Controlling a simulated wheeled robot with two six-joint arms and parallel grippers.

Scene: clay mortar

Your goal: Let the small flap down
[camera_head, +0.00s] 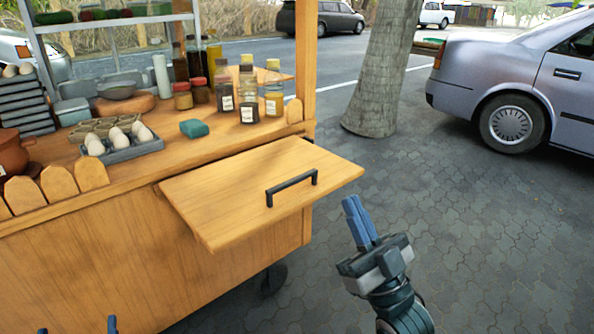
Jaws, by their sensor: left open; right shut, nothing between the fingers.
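The small flap (235,190) is a wooden board on the side of the wooden food cart (100,265). It sticks out roughly level from the cart's side, just below the counter edge. A dark bar handle (291,187) is fixed on its upper face near the outer edge. My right gripper (356,215) is shut and empty, to the right of the flap's outer edge and apart from it. My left gripper (78,331) shows only its blue fingertips at the bottom left edge, spread apart, in front of the cart's side panel. The flap's underside is hidden.
On the counter stand several bottles (248,108), an egg tray (135,148), a teal sponge (194,128) and a brown pot (12,154). A tree trunk (385,70) and a parked car (515,85) are behind. The paving (480,240) at the right is clear.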

